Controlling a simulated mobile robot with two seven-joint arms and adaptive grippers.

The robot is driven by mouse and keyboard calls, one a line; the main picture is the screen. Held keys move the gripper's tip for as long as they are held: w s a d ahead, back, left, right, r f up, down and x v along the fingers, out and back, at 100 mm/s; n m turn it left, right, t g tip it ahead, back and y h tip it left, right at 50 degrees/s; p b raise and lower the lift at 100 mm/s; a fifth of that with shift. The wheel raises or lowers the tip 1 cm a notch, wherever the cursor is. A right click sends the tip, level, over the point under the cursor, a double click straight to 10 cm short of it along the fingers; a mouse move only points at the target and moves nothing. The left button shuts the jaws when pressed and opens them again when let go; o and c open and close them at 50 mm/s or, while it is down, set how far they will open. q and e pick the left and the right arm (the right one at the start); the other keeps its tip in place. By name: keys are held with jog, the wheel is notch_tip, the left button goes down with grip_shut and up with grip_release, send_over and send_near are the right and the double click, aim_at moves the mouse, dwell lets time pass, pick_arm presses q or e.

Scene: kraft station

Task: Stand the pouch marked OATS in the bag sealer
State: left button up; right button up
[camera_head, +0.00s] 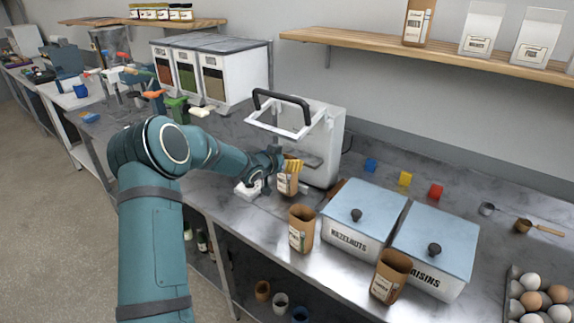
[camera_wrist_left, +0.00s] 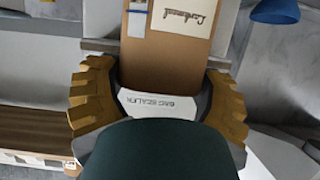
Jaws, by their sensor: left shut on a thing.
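My left gripper (camera_head: 292,166) is shut on a brown paper pouch (camera_head: 287,184) with a pale label, beside the bag sealer. In the left wrist view this pouch (camera_wrist_left: 165,62) is between the two yellow fingers; its label shows handwriting, and I cannot read OATS on it. The bag sealer (camera_head: 328,150) is a white machine with a black handle raised on a white frame. A small plate lettered BAG SEALER (camera_wrist_left: 158,104) shows below the pouch in the wrist view. I cannot tell whether the pouch touches the sealer. My right gripper is not in view.
Lidded bins marked HAZELNUTS (camera_head: 360,215) and RAISINS (camera_head: 440,245) are to the right. Bulk bins (camera_head: 215,72) stand behind left. A shelf (camera_head: 440,55) hangs above.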

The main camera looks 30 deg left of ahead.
pick_arm(q)
jog(key=shift+f, duration=0.45)
jog(key=shift+f, duration=0.15)
jog(key=o, duration=1.2)
jog(key=p+v, duration=0.1)
jog(key=v, duration=1.1)
